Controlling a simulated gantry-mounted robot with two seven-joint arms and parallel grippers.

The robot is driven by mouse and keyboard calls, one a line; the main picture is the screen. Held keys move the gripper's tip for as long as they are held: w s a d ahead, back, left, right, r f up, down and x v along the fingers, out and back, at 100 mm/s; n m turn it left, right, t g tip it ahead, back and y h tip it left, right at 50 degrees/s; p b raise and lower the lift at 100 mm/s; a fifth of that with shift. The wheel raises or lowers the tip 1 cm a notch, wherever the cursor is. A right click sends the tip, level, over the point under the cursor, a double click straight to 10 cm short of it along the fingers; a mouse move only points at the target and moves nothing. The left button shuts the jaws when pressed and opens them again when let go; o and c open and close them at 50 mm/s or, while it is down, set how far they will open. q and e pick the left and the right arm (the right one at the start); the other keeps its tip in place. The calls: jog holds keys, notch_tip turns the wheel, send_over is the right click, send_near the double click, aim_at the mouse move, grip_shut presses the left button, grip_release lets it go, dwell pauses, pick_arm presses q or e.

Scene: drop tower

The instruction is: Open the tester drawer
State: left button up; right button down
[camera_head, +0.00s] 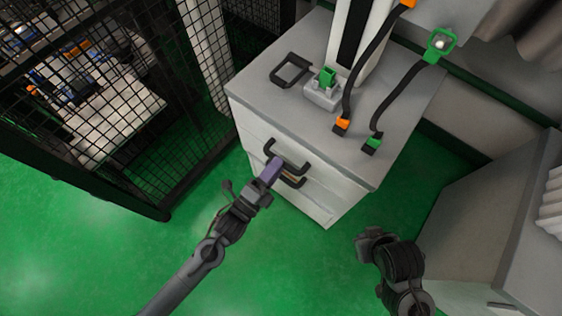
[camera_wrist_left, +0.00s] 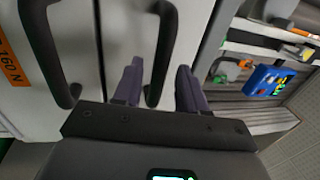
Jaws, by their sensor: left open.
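The tester cabinet (camera_head: 250,92) is a white drawer unit with a grey top. Its front has two dark bar handles, the upper handle (camera_head: 292,158) and the lower handle (camera_head: 293,183). The drawer fronts look shut in the head view. My left gripper (camera_head: 271,172) is at the handles, its purple fingers pointing at the front. In the left wrist view, the open left gripper (camera_wrist_left: 157,88) has one finger on each side of a handle bar (camera_wrist_left: 168,50); contact cannot be told. Another handle (camera_wrist_left: 48,50) is to the left. My right gripper (camera_head: 372,243) is low in the head view, its fingers unclear.
On the cabinet top are a dark frame (camera_head: 288,66), a grey block with a green part (camera_head: 324,92) and straps with orange (camera_head: 342,125) and green (camera_head: 373,144) ends. A mesh cage (camera_head: 165,130) stands left. Green floor (camera_head: 270,265) is clear in front.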

pick_arm(q)
jog(key=shift+x, duration=0.9)
jog(key=shift+w+d+b, duration=0.25)
jog(key=shift+b, duration=0.05)
grip_shut()
